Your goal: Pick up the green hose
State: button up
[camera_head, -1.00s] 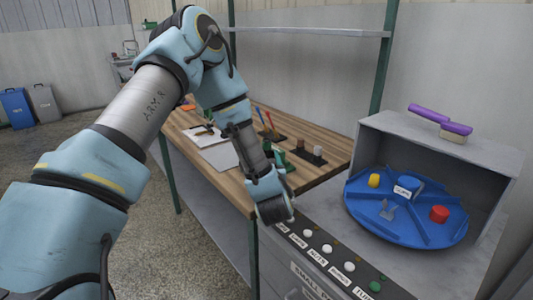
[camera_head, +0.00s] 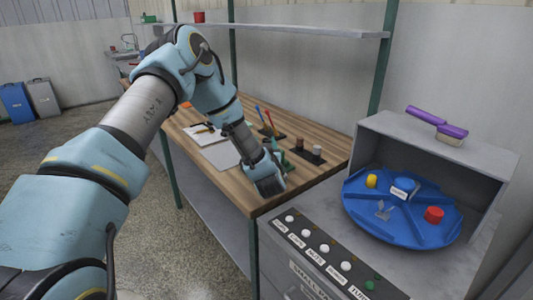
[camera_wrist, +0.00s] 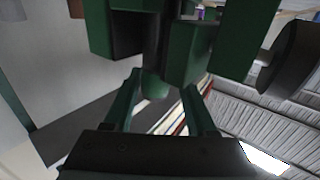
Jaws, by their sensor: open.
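I cannot make out a hose for certain in either view. My gripper (camera_head: 268,185) is over the front corner of the wooden bench in the head view, beside a small green object (camera_head: 277,157) that the arm partly hides. In the wrist view my gripper (camera_wrist: 160,85) has its two fingers apart. A rounded green piece (camera_wrist: 155,86) shows between or beyond them, and I cannot tell whether they touch it. Large dark green blocks (camera_wrist: 190,50) fill the top of that view, close to the fingers.
The wooden bench (camera_head: 325,170) holds paper sheets (camera_head: 218,152), screwdrivers (camera_head: 262,118) and small dark blocks (camera_head: 316,155). A button panel (camera_head: 320,252) and a blue turntable (camera_head: 400,231) in a grey housing lie to the right. A shelf (camera_head: 300,31) runs above.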

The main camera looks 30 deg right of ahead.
grip_shut()
jog(key=shift+r, duration=0.1)
dwell(0.5)
